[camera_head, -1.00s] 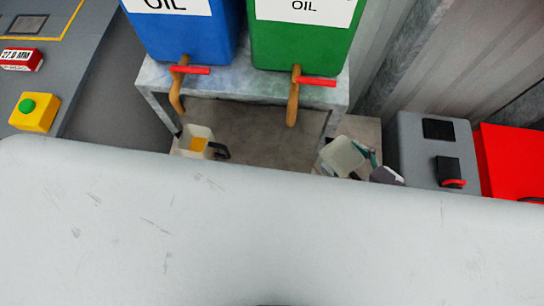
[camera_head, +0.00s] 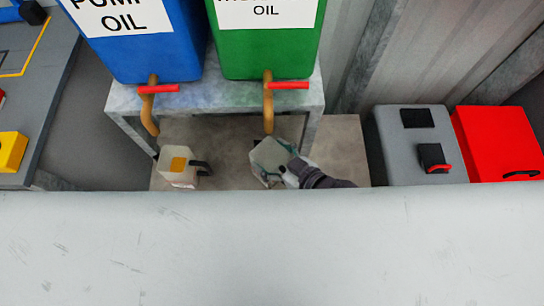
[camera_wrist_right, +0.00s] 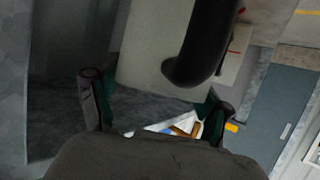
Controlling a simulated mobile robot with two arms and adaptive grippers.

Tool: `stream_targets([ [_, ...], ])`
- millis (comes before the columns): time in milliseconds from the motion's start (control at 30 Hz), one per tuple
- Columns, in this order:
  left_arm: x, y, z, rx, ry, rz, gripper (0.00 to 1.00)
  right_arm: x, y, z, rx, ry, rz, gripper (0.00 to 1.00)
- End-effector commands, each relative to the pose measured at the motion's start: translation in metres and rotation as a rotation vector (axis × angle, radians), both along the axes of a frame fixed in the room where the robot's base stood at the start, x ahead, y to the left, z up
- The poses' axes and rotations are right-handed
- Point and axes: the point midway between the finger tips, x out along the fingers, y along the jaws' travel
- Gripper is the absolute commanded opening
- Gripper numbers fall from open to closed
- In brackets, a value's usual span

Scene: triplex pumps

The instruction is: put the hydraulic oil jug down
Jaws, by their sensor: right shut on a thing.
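A pale jug (camera_head: 268,154), which I take to be the hydraulic oil jug, is under the green tank's tap in the head view. My right gripper (camera_head: 283,168) is shut on it from the lower right. In the right wrist view the jug's pale body (camera_wrist_right: 150,50) with its black handle (camera_wrist_right: 205,45) lies between the two dark-green-tipped fingers of the right gripper (camera_wrist_right: 155,103). I cannot tell whether the jug's base touches the surface below. My left gripper is not in view.
The blue tank (camera_head: 150,55) and green tank (camera_head: 265,50) sit on a grey stand (camera_head: 222,98) with taps overhanging. Grey box (camera_head: 405,155) and red box (camera_head: 495,145) stand at the right.

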Motion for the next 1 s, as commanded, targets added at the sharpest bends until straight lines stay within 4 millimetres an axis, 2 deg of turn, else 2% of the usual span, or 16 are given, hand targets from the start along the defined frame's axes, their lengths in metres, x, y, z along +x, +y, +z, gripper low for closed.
stream_targets([
  [100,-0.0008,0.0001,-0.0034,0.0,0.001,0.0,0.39,0.0002,-0.0002,-0.0132,0.0,-0.002,-0.001,0.19],
  [500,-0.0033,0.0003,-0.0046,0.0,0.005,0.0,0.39,0.0001,-0.0003,-0.0176,0.001,-0.002,0.0,0.19],
  [533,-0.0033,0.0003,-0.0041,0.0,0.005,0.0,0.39,-0.0001,-0.0004,-0.0171,0.0,-0.001,0.0,0.83],
  [600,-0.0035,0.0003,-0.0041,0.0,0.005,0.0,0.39,-0.0002,-0.0005,-0.0169,0.0,-0.001,0.0,0.95],
  [633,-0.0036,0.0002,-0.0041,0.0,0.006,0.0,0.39,-0.0002,-0.0005,-0.0169,0.0,-0.001,0.0,1.0],
  [1000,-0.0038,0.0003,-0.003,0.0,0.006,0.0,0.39,-0.0002,-0.0005,-0.0144,0.0,-0.001,-0.001,1.0],
])
